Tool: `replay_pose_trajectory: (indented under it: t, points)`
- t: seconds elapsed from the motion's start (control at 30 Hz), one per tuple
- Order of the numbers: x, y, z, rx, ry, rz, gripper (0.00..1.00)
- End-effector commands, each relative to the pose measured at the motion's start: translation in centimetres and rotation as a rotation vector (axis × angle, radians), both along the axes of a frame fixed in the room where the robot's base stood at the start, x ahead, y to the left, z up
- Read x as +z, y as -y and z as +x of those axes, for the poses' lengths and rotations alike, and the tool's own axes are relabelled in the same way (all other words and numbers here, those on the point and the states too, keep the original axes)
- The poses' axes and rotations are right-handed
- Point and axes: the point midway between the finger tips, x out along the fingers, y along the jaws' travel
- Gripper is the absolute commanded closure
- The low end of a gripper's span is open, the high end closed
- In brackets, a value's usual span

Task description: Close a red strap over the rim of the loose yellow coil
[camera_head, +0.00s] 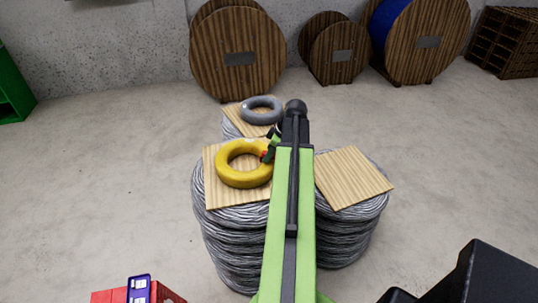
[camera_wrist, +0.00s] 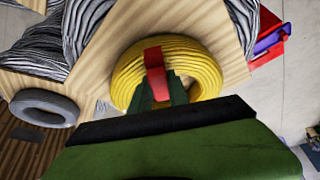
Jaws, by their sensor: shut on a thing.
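The yellow coil (camera_head: 231,177) lies flat on a square wooden board (camera_head: 222,199) on top of a stack of grey cable; it also shows in the wrist view (camera_wrist: 207,62). My gripper (camera_wrist: 160,88) is shut on the red strap at that rim. In the head view my gripper (camera_head: 268,151) is at the coil's right side, partly hidden by my arm. I cannot tell whether the strap's ends meet under the rim.
A grey coil (camera_head: 261,110) lies on a board behind the yellow one. An empty wooden board (camera_head: 353,178) tops the right stack. A red box with a blue item (camera_head: 139,290) is at the lower left. Large wooden reels (camera_head: 238,58) stand along the back wall.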

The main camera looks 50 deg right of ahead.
Motion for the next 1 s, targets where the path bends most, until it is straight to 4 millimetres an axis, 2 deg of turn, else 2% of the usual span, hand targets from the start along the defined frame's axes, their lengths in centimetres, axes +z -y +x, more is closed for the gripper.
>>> replay_pose_trajectory:
  t: [0.87, 0.9, 0.93, 1.0]
  points:
    - [-0.51, -0.02, 0.02, 0.0, 0.0, 0.0, 1.0]
    - [-0.51, -0.02, 0.02, 0.0, 0.0, 0.0, 0.75]
    - [-0.51, -0.02, 0.02, 0.0, 0.0, 0.0, 0.72]
    - [-0.51, -0.02, 0.02, 0.0, 0.0, 0.0, 0.72]
